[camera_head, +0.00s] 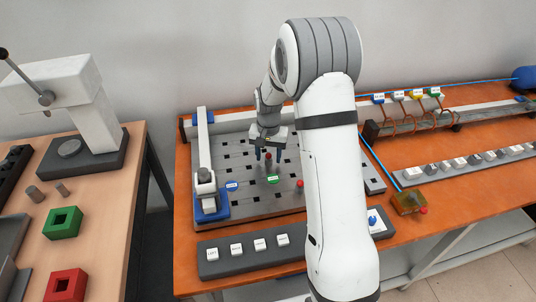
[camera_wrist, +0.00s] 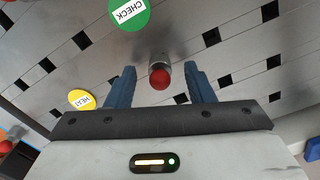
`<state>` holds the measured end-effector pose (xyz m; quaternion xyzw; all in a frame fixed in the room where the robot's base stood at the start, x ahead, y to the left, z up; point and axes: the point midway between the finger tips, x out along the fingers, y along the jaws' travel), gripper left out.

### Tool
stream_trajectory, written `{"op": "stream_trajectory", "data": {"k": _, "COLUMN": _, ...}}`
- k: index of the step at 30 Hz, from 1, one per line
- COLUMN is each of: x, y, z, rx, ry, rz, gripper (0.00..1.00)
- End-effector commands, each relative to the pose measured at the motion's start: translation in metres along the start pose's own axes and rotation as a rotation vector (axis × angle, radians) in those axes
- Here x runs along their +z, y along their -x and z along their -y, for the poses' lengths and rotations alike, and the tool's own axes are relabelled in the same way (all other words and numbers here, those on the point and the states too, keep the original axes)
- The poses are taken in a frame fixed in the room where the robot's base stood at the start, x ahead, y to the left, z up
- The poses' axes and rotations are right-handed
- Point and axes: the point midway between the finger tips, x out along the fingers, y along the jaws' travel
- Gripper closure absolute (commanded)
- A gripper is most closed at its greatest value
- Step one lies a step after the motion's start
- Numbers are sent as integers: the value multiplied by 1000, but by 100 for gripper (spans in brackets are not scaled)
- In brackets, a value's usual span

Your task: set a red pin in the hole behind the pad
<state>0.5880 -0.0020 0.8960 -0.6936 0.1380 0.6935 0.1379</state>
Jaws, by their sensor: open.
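My gripper (camera_head: 268,155) is low over the perforated grey plate (camera_head: 240,205) in the head view. In the wrist view my gripper (camera_wrist: 159,75) is open, with one blue finger on each side of a red-topped pin (camera_wrist: 160,79). The pin has a silvery body; I cannot tell whether a finger touches it. A green CHECK pad (camera_wrist: 130,12) lies beyond the pin, and also shows in the head view (camera_head: 273,179). A yellow HEAT pad (camera_wrist: 82,100) lies to the left. Square black holes (camera_wrist: 211,37) dot the plate. Another red ball top (camera_head: 299,183) stands right of the green pad.
A white rail with blue ends (camera_head: 203,150) runs along the plate's left side. A grey strip with white buttons (camera_head: 245,254) lies in front. A press (camera_head: 85,110) and green (camera_head: 62,223) and red (camera_head: 66,285) blocks stand on the left table. My arm covers the plate's right part.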

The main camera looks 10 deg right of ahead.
Motion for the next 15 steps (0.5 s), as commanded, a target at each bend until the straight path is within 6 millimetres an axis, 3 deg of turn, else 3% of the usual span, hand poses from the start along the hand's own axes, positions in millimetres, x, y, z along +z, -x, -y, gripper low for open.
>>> {"op": "stream_trajectory", "data": {"k": 5, "x": -1, "y": 10, "z": 0, "rx": -1, "ry": 0, "rz": -3, "gripper": 52}}
{"op": "stream_trajectory", "data": {"k": 15, "x": -1, "y": 64, "z": 0, "rx": -1, "ry": 0, "rz": -3, "gripper": 52}}
